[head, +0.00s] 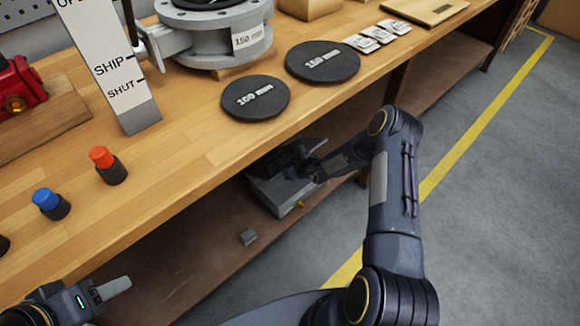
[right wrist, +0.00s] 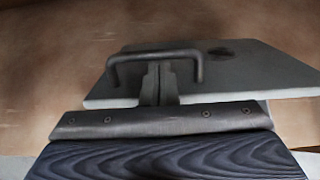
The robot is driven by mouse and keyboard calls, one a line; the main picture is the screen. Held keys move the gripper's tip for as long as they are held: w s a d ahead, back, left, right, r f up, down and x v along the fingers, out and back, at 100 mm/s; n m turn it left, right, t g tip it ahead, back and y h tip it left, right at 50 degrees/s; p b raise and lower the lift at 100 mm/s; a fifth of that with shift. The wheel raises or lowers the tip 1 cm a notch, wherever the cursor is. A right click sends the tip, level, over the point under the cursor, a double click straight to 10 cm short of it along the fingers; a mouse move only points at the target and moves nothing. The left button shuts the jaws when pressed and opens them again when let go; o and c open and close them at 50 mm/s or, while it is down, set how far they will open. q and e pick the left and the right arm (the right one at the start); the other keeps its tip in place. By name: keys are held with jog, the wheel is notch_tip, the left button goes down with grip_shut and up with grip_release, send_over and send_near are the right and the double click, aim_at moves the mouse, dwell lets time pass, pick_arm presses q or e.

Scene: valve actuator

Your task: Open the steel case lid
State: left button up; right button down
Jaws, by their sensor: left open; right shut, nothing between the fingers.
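The grey steel case (head: 285,196) stands on the lower shelf under the bench. My right arm reaches down to it and partly hides its top. In the right wrist view a flat grey panel of the case (right wrist: 255,68) shows, with a dark bar handle (right wrist: 155,53) on it. My right gripper (right wrist: 159,68) is shut and empty, its fingertips at the handle's loop. I cannot tell whether they touch the bar, or how far the lid stands open. My left gripper (head: 116,287) is open and empty at the lower left, by the bench's front edge, away from the case.
The wooden bench top (head: 190,155) overhangs the case. It bears black discs (head: 255,97), a flanged valve (head: 215,35), and red (head: 101,157) and blue (head: 46,198) knobs. The floor at right is clear.

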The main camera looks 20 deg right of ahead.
pick_arm(q)
jog(key=shift+w+a+f+b, duration=0.1)
jog(key=shift+w+f+b, duration=0.1)
jog(key=shift+f+b, duration=0.45)
jog(key=shift+w+a+f+b, duration=0.1)
jog(key=shift+w+f+b, duration=0.15)
jog(key=shift+f+b, duration=0.35)
jog(key=shift+w+a+f+b, duration=0.1)
jog(key=shift+w+f+b, duration=0.1)
jog(key=shift+f+b, duration=0.45)
pick_arm(e)
jog(key=w+a+r+g, duration=0.1)
jog(key=w+a+r, duration=0.1)
jog(key=w, duration=0.5)
jog(key=w+a+r, duration=0.3)
jog(key=w+r, duration=0.1)
jog(key=w, duration=0.3)
jog(key=shift+w+g+h, duration=0.2)
jog(key=shift+g+h, duration=0.1)
jog(key=shift+g, duration=0.1)
pick_arm(q)
jog(key=shift+r, duration=0.2)
pick_arm(e)
jog(key=shift+a, duration=0.1)
jog(key=shift+r, duration=0.15)
